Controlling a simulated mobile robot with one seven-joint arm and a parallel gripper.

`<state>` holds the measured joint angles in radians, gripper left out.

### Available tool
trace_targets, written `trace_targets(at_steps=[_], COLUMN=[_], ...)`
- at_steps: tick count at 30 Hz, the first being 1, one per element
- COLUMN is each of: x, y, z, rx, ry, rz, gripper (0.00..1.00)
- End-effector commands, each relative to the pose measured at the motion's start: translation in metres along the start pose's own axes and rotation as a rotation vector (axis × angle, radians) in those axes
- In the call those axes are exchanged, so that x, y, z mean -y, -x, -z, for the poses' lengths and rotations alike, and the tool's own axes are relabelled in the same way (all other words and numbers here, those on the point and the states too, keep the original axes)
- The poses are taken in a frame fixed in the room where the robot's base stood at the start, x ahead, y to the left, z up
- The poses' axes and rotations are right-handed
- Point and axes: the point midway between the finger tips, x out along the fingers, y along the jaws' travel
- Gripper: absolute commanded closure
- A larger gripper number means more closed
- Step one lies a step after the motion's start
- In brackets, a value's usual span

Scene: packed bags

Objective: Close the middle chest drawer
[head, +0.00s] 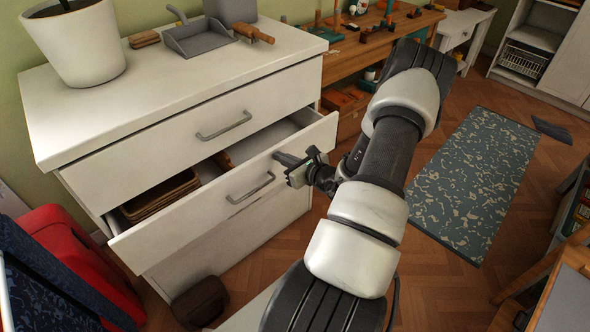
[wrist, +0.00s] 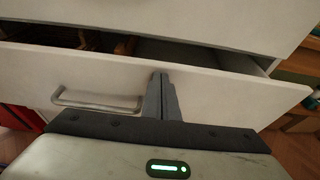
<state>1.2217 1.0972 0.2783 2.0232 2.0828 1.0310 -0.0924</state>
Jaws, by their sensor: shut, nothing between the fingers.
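The white chest (head: 140,100) stands on the left in the head view. Its middle drawer (head: 215,195) is pulled part way out, with a grey bar handle (head: 250,188) on its front. My gripper (head: 279,156) is shut and empty, with its fingertips at the upper part of the drawer front, right of the handle. In the wrist view the closed fingers (wrist: 161,80) point at the drawer front (wrist: 215,92), with the handle (wrist: 97,99) to their left. They look close to or touching the front; I cannot tell which.
Brown flat items (head: 160,195) lie inside the open drawer. The upper drawer (head: 210,120) is shut. A red case (head: 75,260) stands left of the chest and a dark brown object (head: 200,302) lies on the floor before it. A patterned rug (head: 475,185) lies on the right.

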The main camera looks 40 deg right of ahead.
Motion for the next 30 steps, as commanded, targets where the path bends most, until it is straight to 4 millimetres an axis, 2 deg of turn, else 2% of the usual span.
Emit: trace_targets(at_steps=[1, 6, 10, 15, 17, 30], x=[-0.002, -0.001, -0.001, -0.001, 0.0, 0.005], y=[-0.015, -0.051, -0.073, -0.091, -0.095, -0.089], z=[-0.004, -0.015, -0.022, -0.028, -0.03, -0.028], rx=[0.003, 0.003, 0.003, 0.002, 0.001, 0.0], ry=[0.004, 0.003, 0.002, 0.001, 0.001, 0.002], rz=[-0.004, -0.002, -0.002, -0.002, -0.001, -0.001], gripper=[1.0, 1.0, 1.0, 1.0, 1.0, 1.0])
